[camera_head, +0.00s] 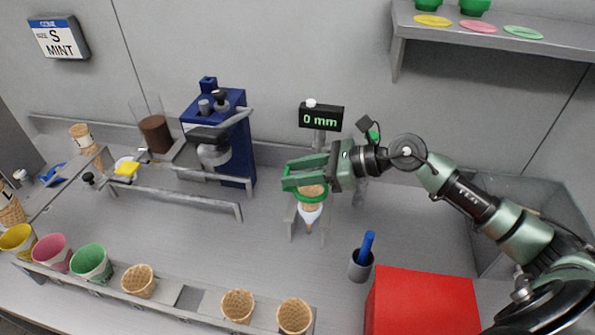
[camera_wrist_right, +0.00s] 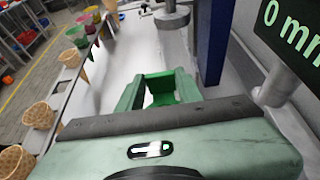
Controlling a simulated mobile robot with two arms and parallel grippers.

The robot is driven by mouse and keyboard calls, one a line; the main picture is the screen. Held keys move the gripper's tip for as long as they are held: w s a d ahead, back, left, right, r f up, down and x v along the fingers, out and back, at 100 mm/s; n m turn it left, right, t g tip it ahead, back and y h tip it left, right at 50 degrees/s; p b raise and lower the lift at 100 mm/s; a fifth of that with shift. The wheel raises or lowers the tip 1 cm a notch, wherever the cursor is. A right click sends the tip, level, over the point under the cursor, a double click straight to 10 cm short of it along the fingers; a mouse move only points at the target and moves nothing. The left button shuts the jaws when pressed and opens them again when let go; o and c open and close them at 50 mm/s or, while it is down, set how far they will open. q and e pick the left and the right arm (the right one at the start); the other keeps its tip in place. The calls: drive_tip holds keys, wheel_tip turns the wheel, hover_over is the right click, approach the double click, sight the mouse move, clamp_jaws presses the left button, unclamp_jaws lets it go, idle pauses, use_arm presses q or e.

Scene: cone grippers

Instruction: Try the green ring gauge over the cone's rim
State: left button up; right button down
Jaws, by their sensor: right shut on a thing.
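A waffle cone (camera_head: 311,205) with a white sleeve stands upright in a small grey stand under the display post. The green ring gauge (camera_head: 303,198) shows around the cone's upper part, just below the fingers. I cannot tell whether it touches the cone. My right gripper (camera_head: 304,174) comes in from the right and is shut on the green ring gauge, above the cone. Its fingers hide part of the ring and the cone's rim. In the right wrist view the green fingers (camera_wrist_right: 158,88) show, but the cone is hidden. My left gripper is not in view.
The display (camera_head: 321,117) reads 0 mm, close behind the gripper. A blue press (camera_head: 237,140) stands to the left. A red box (camera_head: 422,303) and a grey cup (camera_head: 360,265) with a blue tool are at front right. A rack (camera_head: 190,305) of cones and coloured cups runs along the front left.

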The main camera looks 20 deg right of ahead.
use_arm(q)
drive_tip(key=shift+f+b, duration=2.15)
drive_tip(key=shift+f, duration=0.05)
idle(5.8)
